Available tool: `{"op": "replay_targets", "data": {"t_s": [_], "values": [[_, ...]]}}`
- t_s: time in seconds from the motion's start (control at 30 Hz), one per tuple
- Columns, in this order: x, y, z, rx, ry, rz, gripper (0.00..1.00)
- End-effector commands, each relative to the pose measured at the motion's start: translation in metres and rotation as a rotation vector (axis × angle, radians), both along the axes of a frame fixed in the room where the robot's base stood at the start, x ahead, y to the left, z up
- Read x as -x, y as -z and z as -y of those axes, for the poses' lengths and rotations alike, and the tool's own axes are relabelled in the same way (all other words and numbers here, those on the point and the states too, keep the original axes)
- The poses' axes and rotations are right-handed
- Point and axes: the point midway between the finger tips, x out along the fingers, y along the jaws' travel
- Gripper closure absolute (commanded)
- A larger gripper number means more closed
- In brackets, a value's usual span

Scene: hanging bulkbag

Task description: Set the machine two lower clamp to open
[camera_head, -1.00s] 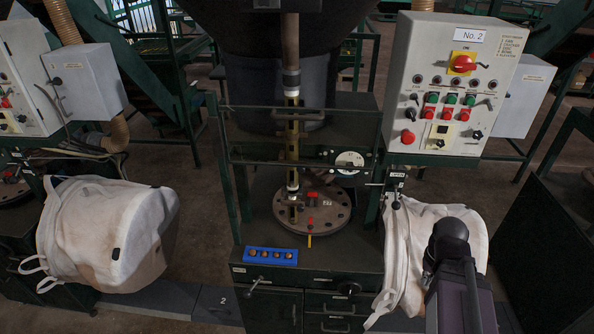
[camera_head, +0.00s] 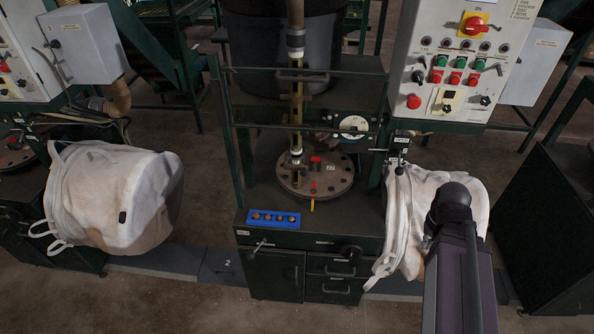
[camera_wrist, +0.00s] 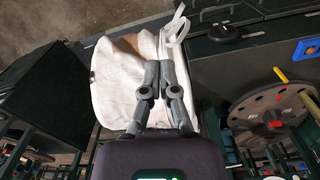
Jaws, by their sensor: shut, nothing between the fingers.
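Machine two stands in the middle of the head view, with its dark green cabinet (camera_head: 275,275) below a round flanged plate (camera_head: 330,187). A small black clamp lever (camera_head: 399,160) with a label above it sits at the cabinet's right side, over a white bag (camera_head: 418,205). I cannot read which clamp this is, and no separate lower clamp can be made out. In the wrist view, my gripper (camera_wrist: 158,68) is shut and empty, in front of the white bag (camera_wrist: 122,75). My arm hides the gripper in the head view.
The control panel (camera_head: 455,60) with coloured buttons is above right. A blue tray (camera_head: 273,219) lies on the cabinet's front edge. A handle (camera_head: 258,246) and a black knob (camera_head: 350,252) stick out below it. Another white bag (camera_head: 115,198) hangs left. A dark panel (camera_head: 548,230) stands right.

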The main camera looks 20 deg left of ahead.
Motion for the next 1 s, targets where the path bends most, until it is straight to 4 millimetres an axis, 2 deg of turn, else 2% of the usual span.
{"op": "replay_targets", "data": {"t_s": [0.3, 0.37, 0.57, 0.77, 1.0], "values": [[0.000, 0.000, 0.000, 0.000, 0.000, 0.000, 1.00], [0.000, 0.000, 0.000, 0.000, 0.000, 0.000, 0.85], [-0.005, 0.008, -0.002, 0.031, 0.007, 0.023, 0.26], [-0.023, 0.029, -0.010, 0.140, 0.038, 0.118, 0.25], [-0.060, 0.053, -0.035, 0.313, 0.068, 0.354, 0.25]]}}
